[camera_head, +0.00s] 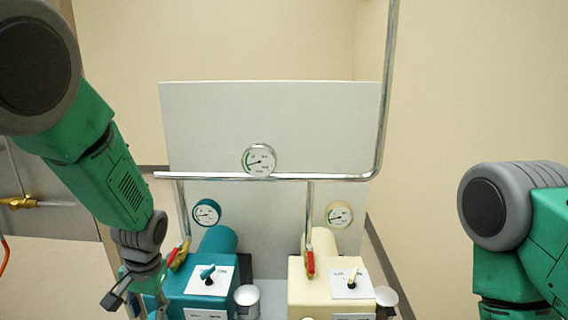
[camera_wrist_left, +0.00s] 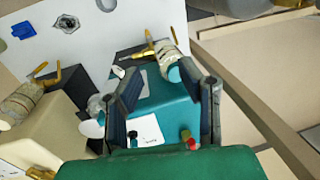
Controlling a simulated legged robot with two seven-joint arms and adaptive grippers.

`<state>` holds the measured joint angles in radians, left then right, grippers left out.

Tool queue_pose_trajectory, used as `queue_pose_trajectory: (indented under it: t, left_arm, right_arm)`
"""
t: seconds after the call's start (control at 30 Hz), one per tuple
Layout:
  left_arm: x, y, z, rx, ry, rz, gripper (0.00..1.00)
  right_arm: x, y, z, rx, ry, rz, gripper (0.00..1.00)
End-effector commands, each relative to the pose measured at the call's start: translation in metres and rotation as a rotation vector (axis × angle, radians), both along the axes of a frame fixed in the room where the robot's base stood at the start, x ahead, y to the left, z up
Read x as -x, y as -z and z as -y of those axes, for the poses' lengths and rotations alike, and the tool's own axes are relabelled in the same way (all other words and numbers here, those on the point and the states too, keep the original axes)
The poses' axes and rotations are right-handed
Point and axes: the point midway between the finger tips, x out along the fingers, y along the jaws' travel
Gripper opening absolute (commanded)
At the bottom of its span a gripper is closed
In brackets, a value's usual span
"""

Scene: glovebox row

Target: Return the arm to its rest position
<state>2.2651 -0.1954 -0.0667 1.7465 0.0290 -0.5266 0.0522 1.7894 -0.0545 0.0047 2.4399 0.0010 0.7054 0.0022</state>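My left arm (camera_head: 112,180) is green and grey and reaches down from the upper left in the head view. My left gripper (camera_head: 136,290) is at the left side of the teal unit (camera_head: 190,285). In the left wrist view the gripper (camera_wrist_left: 162,100) has its two dark fingers spread apart, with nothing held between them. The teal unit (camera_wrist_left: 160,95) shows beyond and between the fingers; I cannot tell whether they touch it. My right arm (camera_head: 520,230) shows only in part at the right edge of the head view, and its gripper is out of view.
A cream unit (camera_head: 315,295) stands right of the teal one. Both have red-handled valves, such as the red handle (camera_head: 310,262), and round gauges. A metal pipe (camera_head: 330,178) crosses the grey back panel (camera_head: 230,115) and turns up at the right. Small metal cups (camera_head: 247,297) stand beside the units.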

Motion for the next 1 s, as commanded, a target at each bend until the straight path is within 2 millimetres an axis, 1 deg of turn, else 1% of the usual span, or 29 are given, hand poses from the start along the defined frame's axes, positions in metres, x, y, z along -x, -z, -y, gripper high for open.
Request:
queue_pose_trajectory:
  t: [0.03,0.07,0.1,0.17,0.2,0.27,0.3,0.37,0.4,0.47,0.5,0.6,0.7,0.77,0.83,1.0]
  left_arm:
    - [0.011,0.023,-0.002,0.006,0.001,-0.006,0.33]
    - [0.016,0.033,-0.002,0.010,0.003,-0.006,0.33]
    - [0.024,0.049,-0.003,0.015,0.005,-0.005,0.33]
    - [0.038,0.075,-0.005,0.023,0.008,-0.005,0.33]
    - [0.051,0.095,-0.006,0.030,0.011,-0.007,0.33]
    - [0.074,0.128,-0.007,0.042,0.014,-0.007,0.33]
    - [0.093,0.153,-0.008,0.053,0.017,-0.008,0.33]
    - [0.125,0.188,-0.008,0.069,0.022,-0.006,0.33]
    - [0.149,0.209,-0.008,0.080,0.025,-0.004,0.33]
    - [0.183,0.236,-0.008,0.096,0.027,0.002,0.33]
    - [0.205,0.251,-0.007,0.106,0.027,0.004,0.33]
    - [0.254,0.275,-0.004,0.131,0.027,0.017,0.33]
    - [0.285,0.285,-0.002,0.146,0.025,0.030,0.33]
    - [0.296,0.287,-0.001,0.152,0.025,0.036,0.33]
    - [0.302,0.287,-0.001,0.155,0.025,0.042,0.33]
    - [0.304,0.285,-0.001,0.157,0.025,0.047,0.33]
  right_arm:
    - [0.000,0.008,0.000,0.000,0.000,-0.001,0.40]
    - [0.000,0.010,0.000,0.000,0.000,-0.001,0.40]
    - [0.001,0.015,0.000,0.000,0.000,-0.001,0.40]
    - [0.001,0.022,0.000,0.000,0.000,-0.001,0.40]
    - [0.001,0.028,0.000,0.000,0.000,-0.001,0.40]
    - [0.001,0.038,0.000,0.000,0.000,-0.001,0.40]
    - [0.001,0.046,0.000,0.000,0.000,-0.001,0.40]
    - [0.001,0.059,0.000,0.000,0.000,-0.001,0.40]
    - [0.001,0.068,0.000,0.000,0.000,-0.001,0.40]
    - [0.001,0.080,0.000,0.000,0.000,-0.001,0.40]
    - [0.001,0.087,0.000,0.000,0.000,-0.001,0.40]
    - [0.001,0.104,0.000,0.000,0.000,-0.002,0.40]
    - [0.001,0.113,0.000,0.000,0.000,-0.001,0.40]
    - [0.002,0.116,0.000,0.000,0.000,-0.002,0.40]
    - [0.002,0.117,0.000,0.000,0.000,-0.001,0.40]
    - [0.001,0.115,0.000,0.000,0.000,-0.001,0.40]
